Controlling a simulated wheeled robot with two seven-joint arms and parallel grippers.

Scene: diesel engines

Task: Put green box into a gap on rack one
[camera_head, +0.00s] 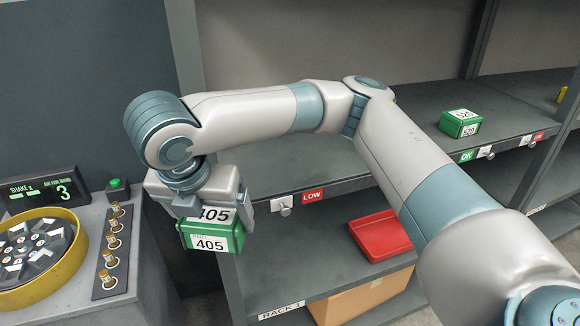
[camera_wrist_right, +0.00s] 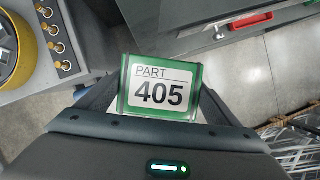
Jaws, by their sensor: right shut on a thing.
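A green box (camera_head: 226,243) with white labels reading 405 hangs in my right gripper (camera_head: 211,212), in front of the left post of the rack. The right wrist view shows the same box (camera_wrist_right: 161,88) between the two fingers, its PART 405 label facing the camera. My right gripper is shut on it. Rack one, named by a RACK 1 label (camera_head: 281,310) on its lower shelf edge, stands behind and to the right. Its upper shelf (camera_head: 285,175) has bare surface partly hidden by my right arm. A second green box (camera_head: 460,123), marked 520, sits on that shelf. My left gripper is not in view.
A LOW label (camera_head: 312,195) and knobs line the upper shelf edge. At left, a bench holds a yellow-rimmed round machine (camera_head: 38,257), a display (camera_head: 45,194) and brass fittings (camera_head: 111,258).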

